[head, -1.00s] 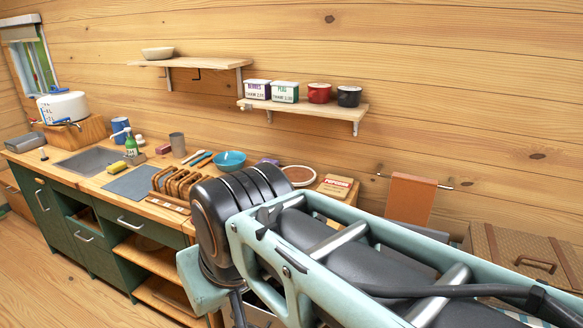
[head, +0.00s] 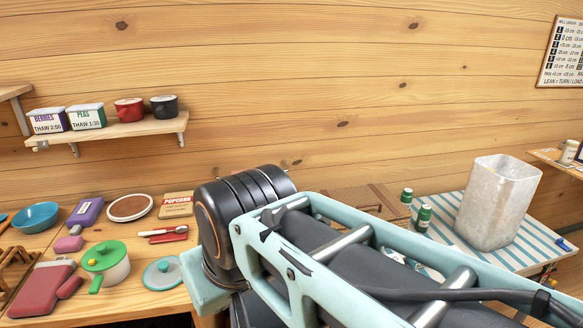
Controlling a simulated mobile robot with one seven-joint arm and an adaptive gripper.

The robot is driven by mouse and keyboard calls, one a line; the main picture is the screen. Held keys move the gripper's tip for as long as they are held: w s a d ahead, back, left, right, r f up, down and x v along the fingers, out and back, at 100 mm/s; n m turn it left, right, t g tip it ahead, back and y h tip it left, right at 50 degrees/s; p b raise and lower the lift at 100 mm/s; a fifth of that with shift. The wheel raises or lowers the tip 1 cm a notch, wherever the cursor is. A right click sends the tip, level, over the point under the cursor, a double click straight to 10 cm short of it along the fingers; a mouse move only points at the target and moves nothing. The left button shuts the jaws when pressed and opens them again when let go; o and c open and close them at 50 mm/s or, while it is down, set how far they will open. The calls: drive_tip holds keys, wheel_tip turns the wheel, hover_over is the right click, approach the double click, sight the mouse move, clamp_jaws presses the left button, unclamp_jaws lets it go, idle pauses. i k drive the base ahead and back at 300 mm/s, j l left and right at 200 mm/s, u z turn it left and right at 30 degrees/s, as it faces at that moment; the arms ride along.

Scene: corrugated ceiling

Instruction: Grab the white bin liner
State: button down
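A tall whitish, open-topped bin (head: 498,203), apparently the white bin liner, stands upright on a blue-and-white striped surface (head: 452,206) at the right of the head view. Its walls look slightly translucent and mottled. My arm crosses the lower middle and right of the view, in front of part of the striped surface. My gripper is outside the view, so its state and distance from the liner do not show.
Two green-capped bottles (head: 423,218) stand left of the liner. A brown case (head: 345,200) is partly behind my arm. A shelf (head: 115,130) hangs above.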

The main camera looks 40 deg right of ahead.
sight(500, 188)
drive_tip(key=z, duration=2.6)
drive_tip(key=i+u, duration=0.1)
drive_tip(key=u, duration=0.4)
drive_tip(key=i+l+u, duration=0.1)
drive_tip(key=u, duration=0.35)
drive_tip(key=i+l+u, duration=0.15)
drive_tip(key=l+u, duration=0.15)
drive_tip(key=i+l+u, duration=0.15)
drive_tip(key=l+u, duration=0.15)
drive_tip(key=i+l+u, duration=0.15)
drive_tip(key=l, duration=0.4)
drive_tip(key=i+l+u, duration=0.1)
drive_tip(key=l, duration=0.4)
drive_tip(key=i+l+u, duration=0.15)
drive_tip(key=l, duration=1.25)
drive_tip(key=k+z, duration=0.05)
